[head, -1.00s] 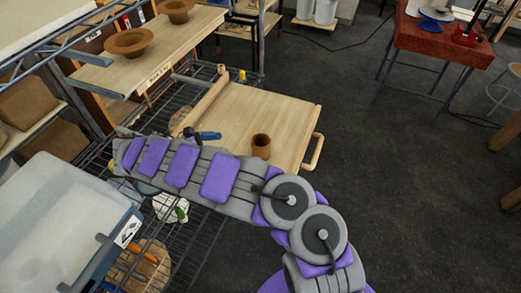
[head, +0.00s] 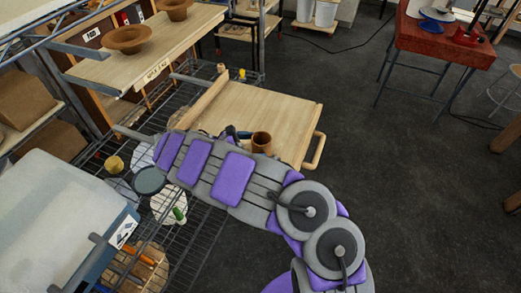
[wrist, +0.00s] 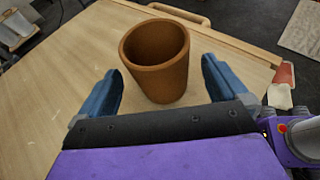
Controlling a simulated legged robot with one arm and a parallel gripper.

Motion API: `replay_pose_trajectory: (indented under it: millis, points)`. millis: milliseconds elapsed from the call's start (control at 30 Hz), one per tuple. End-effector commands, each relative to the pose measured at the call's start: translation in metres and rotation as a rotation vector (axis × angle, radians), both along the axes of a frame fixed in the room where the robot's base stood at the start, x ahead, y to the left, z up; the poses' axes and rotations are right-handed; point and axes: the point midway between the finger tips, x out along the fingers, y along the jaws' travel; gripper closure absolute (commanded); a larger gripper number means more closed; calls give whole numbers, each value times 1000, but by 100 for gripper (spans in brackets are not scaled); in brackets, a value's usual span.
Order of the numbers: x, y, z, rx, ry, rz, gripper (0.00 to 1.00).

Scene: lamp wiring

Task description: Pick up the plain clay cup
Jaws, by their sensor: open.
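The plain clay cup (head: 262,142) stands upright on a pale wooden board (head: 275,108), near its front right part. In the wrist view the brown cup (wrist: 157,62) is empty and shows its open rim. My gripper (wrist: 162,65) is open, with one blue finger on each side of the cup. The cup's near base lies just ahead of the palm, and I cannot tell whether either finger touches it. In the head view my gripper (head: 232,132) is just left of the cup, mostly hidden behind my arm.
A shelf with clay bowls (head: 128,40) stands at the upper left. A wire rack (head: 195,225) and a translucent bin (head: 55,205) lie below and left. The board has a handle (head: 314,150) at its right edge. A red table (head: 445,40) is far right; dark floor between is clear.

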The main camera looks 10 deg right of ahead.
Motion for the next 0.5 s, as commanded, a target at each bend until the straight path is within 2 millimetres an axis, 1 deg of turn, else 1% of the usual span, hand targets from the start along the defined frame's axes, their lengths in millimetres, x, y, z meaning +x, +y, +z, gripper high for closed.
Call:
replay_pose_trajectory:
  millis: [33,100,300,500]
  points:
    - [1,-6,-4,-1,1,-2,0]
    - [2,-9,-5,0,0,1,0]
    - [2,-8,-4,1,-1,2,0]
    - [2,-8,-4,1,-1,2,20]
